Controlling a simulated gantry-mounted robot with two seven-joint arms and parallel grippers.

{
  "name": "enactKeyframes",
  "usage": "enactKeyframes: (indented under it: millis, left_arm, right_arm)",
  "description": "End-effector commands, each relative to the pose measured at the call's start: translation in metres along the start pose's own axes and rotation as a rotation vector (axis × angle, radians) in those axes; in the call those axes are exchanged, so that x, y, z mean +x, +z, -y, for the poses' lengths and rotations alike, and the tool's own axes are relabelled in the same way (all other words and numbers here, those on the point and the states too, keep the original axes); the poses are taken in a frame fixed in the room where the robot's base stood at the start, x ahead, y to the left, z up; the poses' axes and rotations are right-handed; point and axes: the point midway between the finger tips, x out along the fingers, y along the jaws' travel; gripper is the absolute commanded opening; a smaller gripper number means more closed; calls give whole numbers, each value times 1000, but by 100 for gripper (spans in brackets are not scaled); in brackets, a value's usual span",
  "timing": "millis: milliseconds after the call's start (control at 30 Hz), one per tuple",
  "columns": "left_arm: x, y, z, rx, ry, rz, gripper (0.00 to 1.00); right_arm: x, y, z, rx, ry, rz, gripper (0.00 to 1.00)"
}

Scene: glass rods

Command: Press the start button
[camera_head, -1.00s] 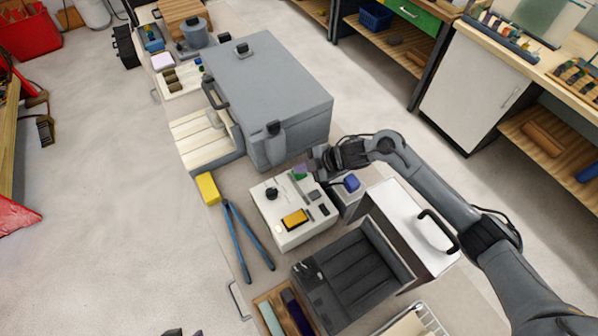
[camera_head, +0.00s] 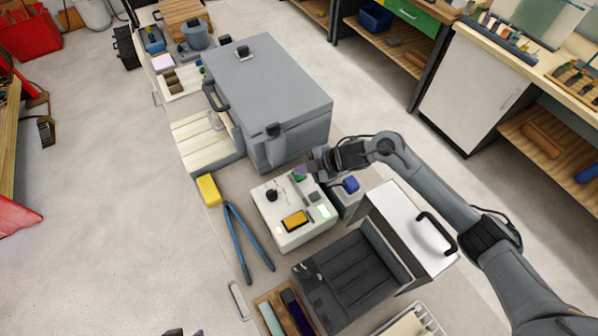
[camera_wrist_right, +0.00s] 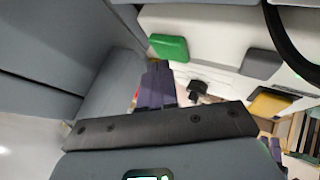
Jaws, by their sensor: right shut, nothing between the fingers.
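The control box (camera_head: 268,212) is a pale box with a black knob (camera_head: 271,195), an orange-yellow block (camera_head: 295,220), grey keys and a small lit panel (camera_head: 323,211). A green button (camera_wrist_right: 168,47), likely the start button, sits at its far edge; in the head view it is small beside my fingers. My right gripper (camera_head: 303,171) is shut and empty at that edge. In the right wrist view its purple fingers (camera_wrist_right: 157,85) point at the green button and overlap its lower edge; I cannot tell whether they touch. Dark tips at the bottom edge may be my left gripper (camera_head: 184,332).
A large grey box (camera_head: 270,90) stands directly behind the control box. A blue button (camera_head: 351,184) on a grey block is to the right. Blue-handled tool (camera_head: 246,240), yellow block (camera_head: 208,189) and black ribbed unit (camera_head: 345,275) lie around it.

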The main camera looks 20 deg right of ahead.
Motion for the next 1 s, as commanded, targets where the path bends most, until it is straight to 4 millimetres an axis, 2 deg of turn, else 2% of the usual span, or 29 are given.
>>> enactKeyframes:
  millis: [100,633,1000]
  left_arm:
    - [-7,-2,1,5,-4,1,43]
    - [-11,-3,1,3,-3,1,43]
    - [-42,-14,0,-6,5,-1,43]
  right_arm:
    - [-5,-4,-4,0,1,0,0]
    - [-9,-6,-7,-1,1,-1,0]
    - [-32,-24,-24,0,1,0,0]
